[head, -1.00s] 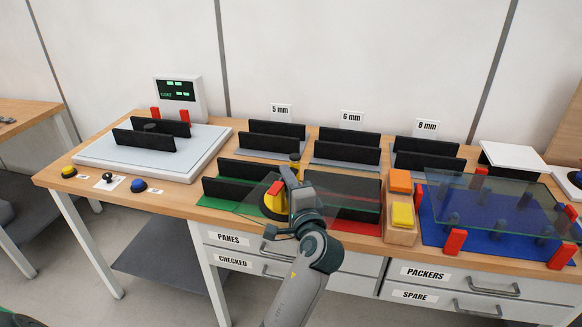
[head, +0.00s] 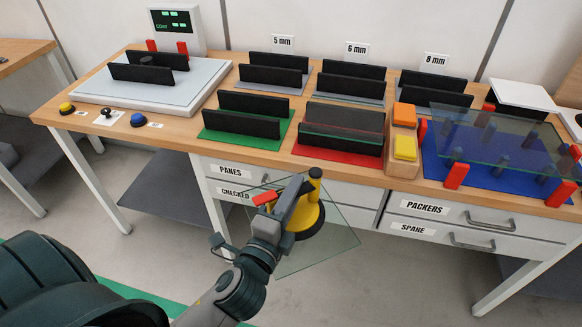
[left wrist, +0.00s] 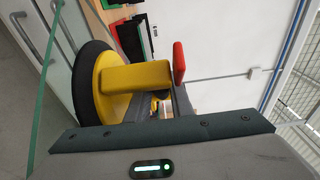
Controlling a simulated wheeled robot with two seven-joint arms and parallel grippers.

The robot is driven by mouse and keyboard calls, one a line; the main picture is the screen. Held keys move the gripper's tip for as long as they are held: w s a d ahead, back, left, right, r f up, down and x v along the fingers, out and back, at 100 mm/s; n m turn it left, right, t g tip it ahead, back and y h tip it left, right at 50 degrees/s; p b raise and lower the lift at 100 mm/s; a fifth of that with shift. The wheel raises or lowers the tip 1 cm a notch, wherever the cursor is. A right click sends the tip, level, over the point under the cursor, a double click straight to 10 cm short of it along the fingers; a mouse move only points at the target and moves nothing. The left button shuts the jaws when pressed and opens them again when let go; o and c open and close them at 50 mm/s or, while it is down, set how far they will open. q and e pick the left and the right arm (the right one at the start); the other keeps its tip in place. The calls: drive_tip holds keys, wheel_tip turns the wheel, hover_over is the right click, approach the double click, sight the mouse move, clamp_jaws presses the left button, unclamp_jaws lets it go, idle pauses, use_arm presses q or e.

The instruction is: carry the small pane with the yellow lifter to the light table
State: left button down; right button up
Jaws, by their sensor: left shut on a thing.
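My left gripper (head: 291,208) is shut on the yellow lifter (head: 309,219), in front of the bench and over the floor. The small pane (head: 335,240), clear with a greenish edge, hangs tilted from the lifter's dark round cup. In the left wrist view the yellow lifter (left wrist: 135,78) and its red lever (left wrist: 179,62) show close up, with the pane's green edge (left wrist: 47,115) at the left. A pale raised slab (head: 205,80) with two black racks stands at the bench's left; it may be the light table. My right gripper is out of view.
Black racks stand on the green mat (head: 210,139) and red mat (head: 310,153); glass seems to stand in the red one. A large pane (head: 490,135) rests above a blue mat with red posts. Buttons line the left front edge. Floor before the bench is clear.

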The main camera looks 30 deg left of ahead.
sight(294, 218)
use_arm(q)
drive_tip(key=shift+s+d+f+m+h+b, duration=0.25)
drive_tip(key=shift+s+d+h, duration=0.15)
drive_tip(key=shift+s, duration=0.25)
drive_tip(key=shift+s+d+f+m+h+b, duration=0.15)
drive_tip(key=shift+s+d+f+h, duration=0.2)
drive_tip(key=shift+s, duration=0.3)
drive_tip(key=shift+r, duration=0.15)
